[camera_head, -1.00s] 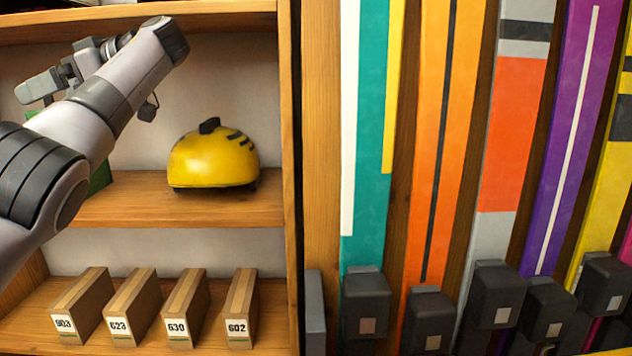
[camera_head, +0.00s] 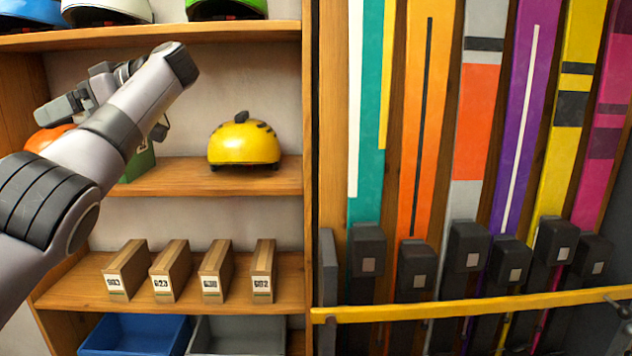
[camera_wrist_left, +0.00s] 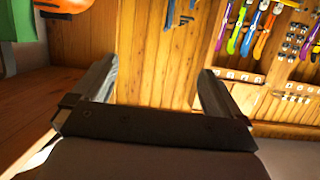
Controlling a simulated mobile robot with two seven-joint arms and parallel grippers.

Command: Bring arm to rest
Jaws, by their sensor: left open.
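My left arm comes in from the left in the head view, raised in front of the wooden shelf unit. Its left gripper (camera_head: 68,104) is at the upper left, partly hidden behind the wrist. In the left wrist view the two fingers of the left gripper (camera_wrist_left: 155,88) stand wide apart with nothing between them. Beyond them are a plank-like wooden surface and a rack of tools. My right gripper does not show in either view.
A yellow helmet (camera_head: 244,146) sits on the middle shelf (camera_head: 230,180). Several numbered boxes (camera_head: 216,272) stand on the shelf below. A blue bin (camera_head: 135,336) and a grey bin (camera_head: 238,338) are lower. Skis (camera_head: 425,110) stand behind a yellow rail (camera_head: 470,308) at the right.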

